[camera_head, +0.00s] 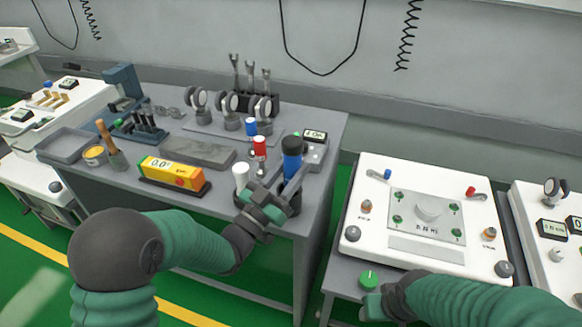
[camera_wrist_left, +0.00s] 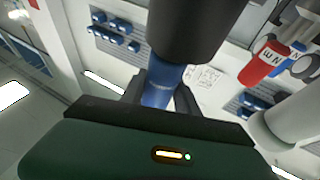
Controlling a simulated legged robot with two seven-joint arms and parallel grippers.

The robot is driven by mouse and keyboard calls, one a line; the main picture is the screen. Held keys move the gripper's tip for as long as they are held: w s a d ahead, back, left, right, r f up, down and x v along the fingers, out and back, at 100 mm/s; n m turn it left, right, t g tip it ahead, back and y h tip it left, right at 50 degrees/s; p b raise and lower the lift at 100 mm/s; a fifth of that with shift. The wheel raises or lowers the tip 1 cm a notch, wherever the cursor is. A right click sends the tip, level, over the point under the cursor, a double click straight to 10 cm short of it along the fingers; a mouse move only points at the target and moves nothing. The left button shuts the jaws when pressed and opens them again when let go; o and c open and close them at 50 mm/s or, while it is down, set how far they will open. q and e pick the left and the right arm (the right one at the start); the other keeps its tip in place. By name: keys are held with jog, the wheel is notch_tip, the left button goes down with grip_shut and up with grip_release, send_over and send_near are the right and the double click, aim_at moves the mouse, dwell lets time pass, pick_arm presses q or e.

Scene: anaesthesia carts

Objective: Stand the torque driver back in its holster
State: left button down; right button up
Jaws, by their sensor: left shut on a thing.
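The torque driver (camera_head: 291,166) has a blue body and a black top and stands about upright at the right end of the grey bench. My left gripper (camera_head: 285,188) is shut on its blue part. The left wrist view shows the blue shaft (camera_wrist_left: 163,88) between the fingers, below a wide black part (camera_wrist_left: 195,28). A dark round cup, seemingly the holster (camera_head: 294,205), shows at the driver's lower end. My gripper hides part of it, so I cannot tell how far the driver sits inside. My right gripper (camera_head: 374,302) is low at the front; its fingers are unclear.
A white cylinder (camera_head: 240,174), a red-capped driver (camera_head: 260,149) and a small display box (camera_head: 314,145) stand close around the driver. A yellow device (camera_head: 172,171) lies to the left. A white cart (camera_head: 425,215) stands across a gap on the right.

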pick_arm(q)
jog(key=shift+a+f, duration=0.1)
jog(key=shift+a, duration=0.45)
pick_arm(e)
jog(key=shift+a, duration=0.4)
pick_arm(q)
jog(key=shift+d+f, duration=0.15)
jog(key=shift+d, duration=0.15)
pick_arm(e)
jog(key=shift+d+f, duration=0.2)
jog(key=shift+f, duration=0.05)
pick_arm(q)
jog(key=c, duration=1.1)
grip_release()
jog(key=shift+a, duration=0.15)
jog(key=shift+o, duration=1.3)
jog(key=shift+o, duration=0.4)
jog(key=shift+f, duration=0.15)
jog(key=o, duration=0.8)
jog(key=shift+c, duration=0.2)
